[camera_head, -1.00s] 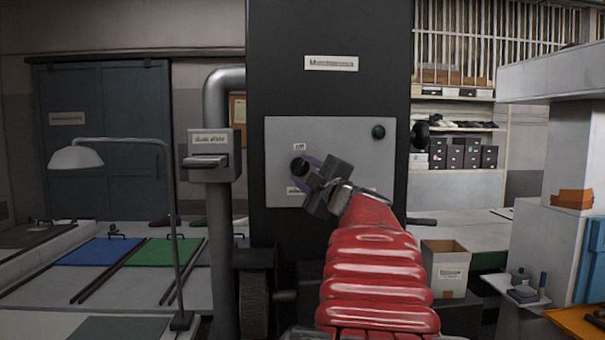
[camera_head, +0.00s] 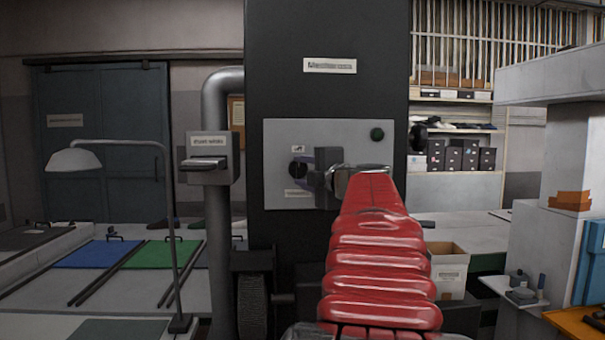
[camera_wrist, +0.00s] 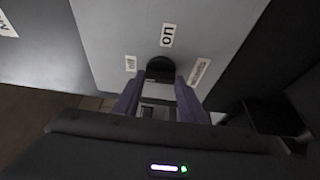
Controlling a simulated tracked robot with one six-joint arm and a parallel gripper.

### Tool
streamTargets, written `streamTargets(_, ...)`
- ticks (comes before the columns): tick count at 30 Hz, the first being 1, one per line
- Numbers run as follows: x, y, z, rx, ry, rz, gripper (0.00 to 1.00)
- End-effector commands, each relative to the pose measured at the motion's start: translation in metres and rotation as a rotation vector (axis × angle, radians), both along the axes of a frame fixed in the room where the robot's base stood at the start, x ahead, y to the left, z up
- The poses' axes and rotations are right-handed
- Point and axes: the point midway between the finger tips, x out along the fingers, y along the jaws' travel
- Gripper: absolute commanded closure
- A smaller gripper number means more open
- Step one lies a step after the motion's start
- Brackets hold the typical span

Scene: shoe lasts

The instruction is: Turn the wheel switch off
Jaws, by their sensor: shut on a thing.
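The wheel switch is a small black knob (camera_head: 297,168) on a pale grey panel (camera_head: 350,135) of a dark cabinet. My gripper (camera_head: 305,169) is shut on the knob, its purple fingers on either side. The wrist view also shows the knob (camera_wrist: 160,67) between the fingertips (camera_wrist: 160,80). An "off" label (camera_head: 298,149) sits above the knob in the head view. The wrist view shows this "off" label (camera_wrist: 130,63), an "on" label (camera_wrist: 167,35) and a longer label (camera_wrist: 200,71) around the knob. I cannot tell where the knob points.
A grey box with a slot (camera_head: 209,158) stands on a pipe left of the cabinet.

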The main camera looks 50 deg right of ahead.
Motion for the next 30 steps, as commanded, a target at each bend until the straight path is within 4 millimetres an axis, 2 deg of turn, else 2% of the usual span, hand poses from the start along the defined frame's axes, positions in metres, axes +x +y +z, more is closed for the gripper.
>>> streamTargets(5, 0.002, 0.001, -0.002, 0.000, 0.003, 0.005, 0.85)
streamTargets(6, 0.002, 0.001, -0.002, 0.000, 0.003, 0.005, 0.60)
streamTargets(13, 0.001, 0.001, -0.001, 0.001, 0.002, 0.004, 0.44)
streamTargets(23, -0.001, 0.001, -0.001, 0.000, 0.001, 0.002, 0.44)
streamTargets(30, -0.020, 0.010, 0.000, 0.000, 0.000, 0.000, 0.44)
